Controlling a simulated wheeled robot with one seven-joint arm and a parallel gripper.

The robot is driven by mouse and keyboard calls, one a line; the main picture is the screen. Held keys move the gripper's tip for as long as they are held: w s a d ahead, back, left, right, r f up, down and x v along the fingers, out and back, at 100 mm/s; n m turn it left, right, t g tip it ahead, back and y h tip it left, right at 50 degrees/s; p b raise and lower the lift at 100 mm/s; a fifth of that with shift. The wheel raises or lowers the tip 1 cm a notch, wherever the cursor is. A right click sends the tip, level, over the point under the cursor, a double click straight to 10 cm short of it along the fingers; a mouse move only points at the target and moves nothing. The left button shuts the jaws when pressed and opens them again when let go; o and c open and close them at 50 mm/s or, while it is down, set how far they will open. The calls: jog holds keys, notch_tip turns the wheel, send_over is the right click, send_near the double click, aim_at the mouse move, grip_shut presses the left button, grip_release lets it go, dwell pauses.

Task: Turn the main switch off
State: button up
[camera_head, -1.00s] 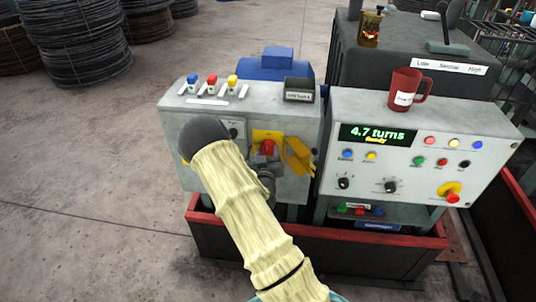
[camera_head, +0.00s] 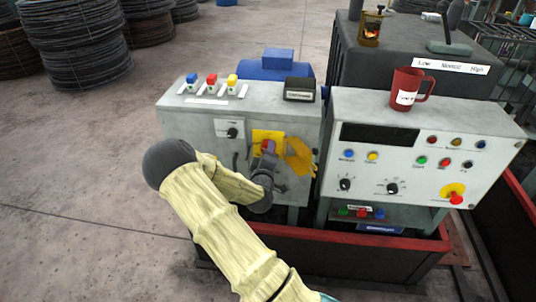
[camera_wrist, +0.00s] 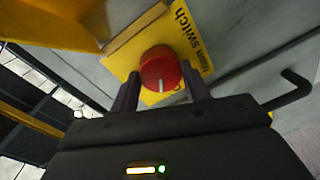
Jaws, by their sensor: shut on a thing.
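The main switch is a red round knob (camera_head: 268,146) on a yellow plate (camera_head: 262,134) on the front of the left grey cabinet. In the wrist view the knob (camera_wrist: 158,66) has a short white mark pointing towards the bottom of the picture, and the plate (camera_wrist: 185,22) reads "switch". My gripper (camera_wrist: 160,76) has one finger on each side of the knob and is shut on it. In the head view my gripper (camera_head: 266,160) hides the lower part of the knob. The display (camera_head: 380,134) on the right cabinet is dark.
A yellow flap (camera_head: 300,155) sticks out just right of the switch. A black rotary knob (camera_head: 232,132) is to its left. A bent dark handle (camera_wrist: 295,88) shows right of my gripper in the wrist view. A red mug (camera_head: 407,88) stands on the right cabinet.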

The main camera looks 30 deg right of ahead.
jog(key=n, duration=0.6)
jog(key=shift+a+f+g, duration=0.1)
jog(key=shift+g, duration=0.2)
dwell(0.4)
jog(key=o, duration=1)
jog(key=p+v, duration=0.2)
jog(key=v, duration=0.3)
jog(key=p+v, duration=0.2)
jog(key=v, duration=0.4)
jog(key=p+v, duration=0.2)
jog(key=v, duration=0.4)
jog(key=shift+s+a+f, duration=0.1)
jog(key=shift+a+f, duration=0.15)
